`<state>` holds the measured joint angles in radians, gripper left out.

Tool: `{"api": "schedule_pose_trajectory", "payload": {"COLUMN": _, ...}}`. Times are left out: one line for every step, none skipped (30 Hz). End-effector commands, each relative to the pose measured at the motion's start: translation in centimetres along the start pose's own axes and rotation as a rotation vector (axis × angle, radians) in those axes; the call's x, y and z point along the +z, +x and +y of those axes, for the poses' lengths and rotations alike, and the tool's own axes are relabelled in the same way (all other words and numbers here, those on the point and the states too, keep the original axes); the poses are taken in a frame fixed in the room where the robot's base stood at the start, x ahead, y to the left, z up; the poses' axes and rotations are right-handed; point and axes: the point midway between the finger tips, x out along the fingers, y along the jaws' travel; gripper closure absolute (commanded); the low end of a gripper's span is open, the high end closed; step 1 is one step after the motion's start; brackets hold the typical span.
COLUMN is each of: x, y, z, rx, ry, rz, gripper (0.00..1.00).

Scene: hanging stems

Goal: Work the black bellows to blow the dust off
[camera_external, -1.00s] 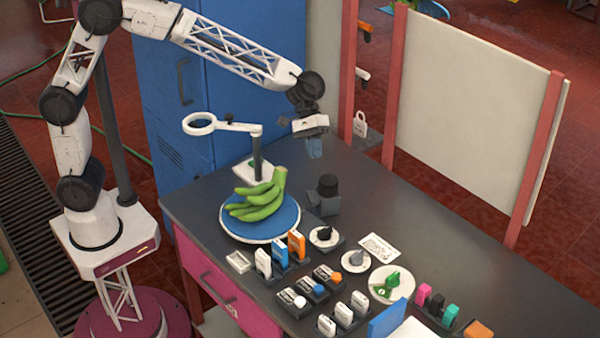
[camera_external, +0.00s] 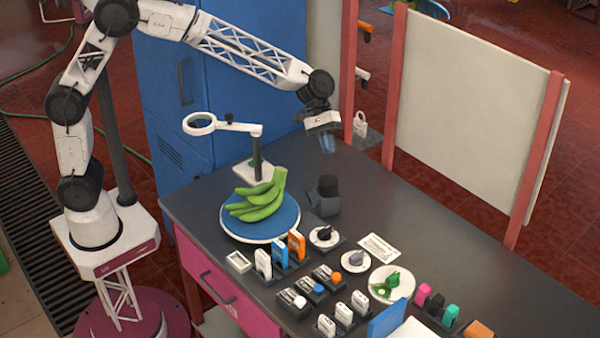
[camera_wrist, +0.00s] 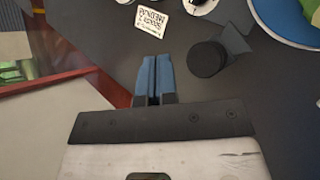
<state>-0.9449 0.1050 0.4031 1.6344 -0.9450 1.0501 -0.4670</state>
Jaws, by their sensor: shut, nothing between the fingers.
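In the wrist view the black bellows (camera_wrist: 207,59) shows from above, ahead and to the right of my fingertips. My gripper (camera_external: 328,149) hangs above the table's far edge, higher than the bellows and apart from it. Its blue fingers are pressed together and empty, also in the wrist view (camera_wrist: 154,60). No dust can be made out.
Green bananas (camera_external: 258,200) lie on a blue-topped round plate (camera_external: 232,230), beside a ring-ended stand (camera_external: 256,150). Knobs, coloured blocks and a printed card (camera_external: 379,247) crowd the table's front. A red-posted panel (camera_external: 470,110) stands behind. Table around the bellows' right side is clear.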

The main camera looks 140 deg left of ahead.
Motion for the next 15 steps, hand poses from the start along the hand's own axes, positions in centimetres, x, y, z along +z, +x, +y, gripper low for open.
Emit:
{"api": "schedule_pose_trajectory", "payload": {"x": -0.1, "y": 0.2, "z": -0.1, "rx": -0.001, "ry": -0.001, "rz": 0.0, "gripper": 1.0}}
{"api": "schedule_pose_trajectory", "payload": {"x": -0.2, "y": 0.3, "z": -0.2, "rx": -0.001, "ry": -0.001, "rz": 0.0, "gripper": 1.0}}
{"api": "schedule_pose_trajectory", "payload": {"x": -0.3, "y": 0.5, "z": -0.3, "rx": -0.001, "ry": -0.001, "rz": 0.0, "gripper": 1.0}}
{"api": "schedule_pose_trajectory", "payload": {"x": -0.4, "y": 0.6, "z": -0.5, "rx": -0.001, "ry": -0.001, "rz": 0.0, "gripper": 1.0}}
{"api": "schedule_pose_trajectory", "payload": {"x": -0.6, "y": 0.8, "z": -0.6, "rx": -0.001, "ry": -0.001, "rz": 0.0, "gripper": 1.0}}
{"api": "schedule_pose_trajectory", "payload": {"x": -0.7, "y": 1.0, "z": -0.7, "rx": -0.001, "ry": -0.001, "rz": 0.0, "gripper": 1.0}}
{"api": "schedule_pose_trajectory", "payload": {"x": -0.8, "y": 1.2, "z": -0.8, "rx": -0.001, "ry": -0.001, "rz": 0.0, "gripper": 1.0}}
{"api": "schedule_pose_trajectory", "payload": {"x": -1.0, "y": 1.4, "z": -1.0, "rx": -0.001, "ry": -0.001, "rz": 0.0, "gripper": 1.0}}
{"api": "schedule_pose_trajectory", "payload": {"x": -1.2, "y": 1.6, "z": -1.2, "rx": -0.001, "ry": -0.001, "rz": 0.001, "gripper": 1.0}}
{"api": "schedule_pose_trajectory", "payload": {"x": -1.3, "y": 1.8, "z": -1.4, "rx": -0.001, "ry": -0.001, "rz": 0.0, "gripper": 1.0}}
{"api": "schedule_pose_trajectory", "payload": {"x": -1.5, "y": 2.1, "z": -1.5, "rx": -0.001, "ry": -0.001, "rz": 0.0, "gripper": 1.0}}
{"api": "schedule_pose_trajectory", "payload": {"x": -1.7, "y": 2.4, "z": -1.7, "rx": -0.001, "ry": -0.002, "rz": 0.0, "gripper": 1.0}}
{"api": "schedule_pose_trajectory", "payload": {"x": -1.9, "y": 2.6, "z": -1.9, "rx": -0.001, "ry": -0.002, "rz": -0.001, "gripper": 1.0}}
{"api": "schedule_pose_trajectory", "payload": {"x": -2.0, "y": 2.8, "z": -2.1, "rx": -0.001, "ry": -0.003, "rz": -0.001, "gripper": 1.0}}
{"api": "schedule_pose_trajectory", "payload": {"x": -2.2, "y": 3.1, "z": -2.3, "rx": -0.002, "ry": -0.003, "rz": -0.001, "gripper": 1.0}}
